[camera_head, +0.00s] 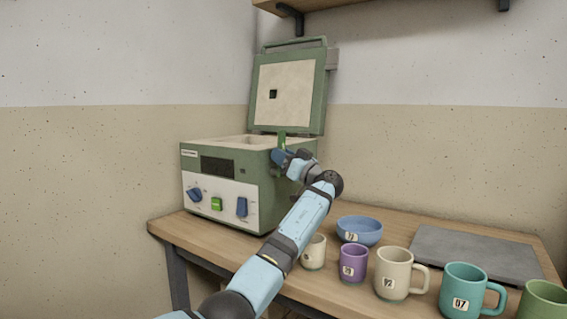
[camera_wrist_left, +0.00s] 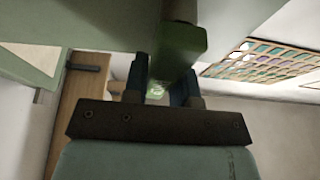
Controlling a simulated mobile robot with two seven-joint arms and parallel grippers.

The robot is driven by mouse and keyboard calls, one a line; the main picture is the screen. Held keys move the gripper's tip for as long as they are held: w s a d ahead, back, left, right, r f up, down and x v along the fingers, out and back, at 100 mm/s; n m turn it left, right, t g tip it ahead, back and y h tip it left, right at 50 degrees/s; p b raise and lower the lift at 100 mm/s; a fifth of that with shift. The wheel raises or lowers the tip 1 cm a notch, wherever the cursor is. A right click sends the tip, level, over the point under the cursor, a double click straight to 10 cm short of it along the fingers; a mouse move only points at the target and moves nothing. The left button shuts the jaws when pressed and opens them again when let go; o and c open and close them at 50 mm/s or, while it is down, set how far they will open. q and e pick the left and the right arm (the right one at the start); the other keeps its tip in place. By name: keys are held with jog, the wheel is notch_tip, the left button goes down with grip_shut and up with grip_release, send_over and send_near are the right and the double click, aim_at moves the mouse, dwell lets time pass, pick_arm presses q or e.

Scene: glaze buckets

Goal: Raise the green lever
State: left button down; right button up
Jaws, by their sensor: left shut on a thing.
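The green lever (camera_head: 282,139) stands upright at the right side of a green kiln (camera_head: 265,200), near its top edge. My left gripper (camera_head: 281,156) is at the lever, its arm reaching in from the bottom left. In the left wrist view, the green lever (camera_wrist_left: 182,45) sits between the two dark blue fingers (camera_wrist_left: 166,85), which are shut on it. The gripper and wrist hide the lever's lower part in the head view. My right gripper is not in view.
The kiln's lid (camera_head: 290,93) is open. A blue bowl (camera_head: 359,230), several mugs and a grey slab (camera_head: 475,254) occupy the wooden table right of the kiln.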

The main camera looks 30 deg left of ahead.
pick_arm(q)
jog(key=shift+s+a+r+n+g, duration=0.1)
jog(key=shift+s+n+g, duration=0.1)
jog(key=shift+n+g, duration=0.35)
jog(key=shift+s+a+r+n+g, duration=0.1)
jog(key=shift+s+n+g, duration=0.15)
jog(key=shift+n, duration=0.6)
jog(key=shift+f, duration=0.1)
jog(key=c, duration=0.9)
grip_release()
jog(key=shift+d+f, duration=0.1)
jog(key=shift+d, duration=0.2)
jog(key=shift+p+v, duration=1.2)
jog(key=shift+v, duration=2.35)
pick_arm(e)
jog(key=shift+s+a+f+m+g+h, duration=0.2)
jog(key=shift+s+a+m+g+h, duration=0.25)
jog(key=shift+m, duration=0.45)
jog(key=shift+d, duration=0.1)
